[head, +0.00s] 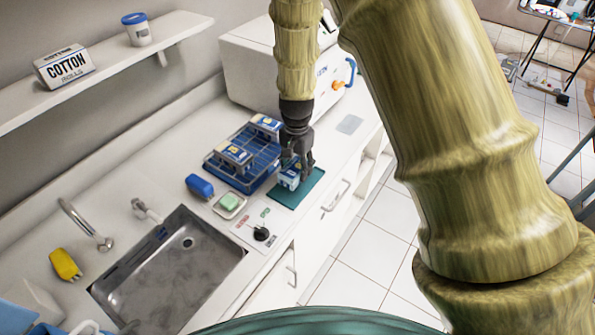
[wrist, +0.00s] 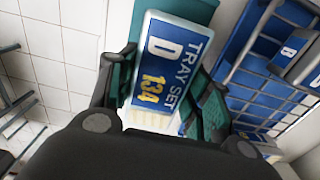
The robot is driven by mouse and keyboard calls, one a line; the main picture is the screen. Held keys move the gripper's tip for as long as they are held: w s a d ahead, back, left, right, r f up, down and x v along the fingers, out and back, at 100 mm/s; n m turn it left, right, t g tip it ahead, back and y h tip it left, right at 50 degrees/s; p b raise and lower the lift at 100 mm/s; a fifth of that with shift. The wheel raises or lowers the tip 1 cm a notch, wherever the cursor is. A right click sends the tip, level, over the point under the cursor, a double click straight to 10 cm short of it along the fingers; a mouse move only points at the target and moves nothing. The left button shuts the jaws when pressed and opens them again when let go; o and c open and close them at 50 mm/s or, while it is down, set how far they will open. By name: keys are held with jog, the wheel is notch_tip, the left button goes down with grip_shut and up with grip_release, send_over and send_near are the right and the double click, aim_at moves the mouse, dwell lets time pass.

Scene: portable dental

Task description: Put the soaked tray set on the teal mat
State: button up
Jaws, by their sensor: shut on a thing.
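My gripper (head: 297,160) points down over the teal mat (head: 312,190) on the counter. It is shut on a small white and blue tray set box (head: 288,179). In the wrist view the box (wrist: 165,65) sits between the two fingers (wrist: 160,95), its label reading "TRAY SET D 134". The teal mat (wrist: 195,9) shows behind the box there. In the head view the box is above or on the mat's left part; I cannot tell if it touches. The fingers partly hide the box.
A blue wire rack (head: 222,172) with other tray set boxes (head: 235,156) stands just left of the mat. A blue object (head: 200,187), a green soap (head: 230,201) and a black knob-like item (head: 261,234) lie nearer the sink (head: 170,270). A white machine (head: 255,65) stands behind.

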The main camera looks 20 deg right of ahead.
aim_at(297, 164)
jog(key=shift+f+p, duration=0.85)
jog(key=shift+f, duration=0.85)
jog(key=shift+f, duration=0.1)
jog(key=o, duration=1.2)
jog(key=shift+r+b, duration=2.05)
jog(key=shift+r, duration=4.05)
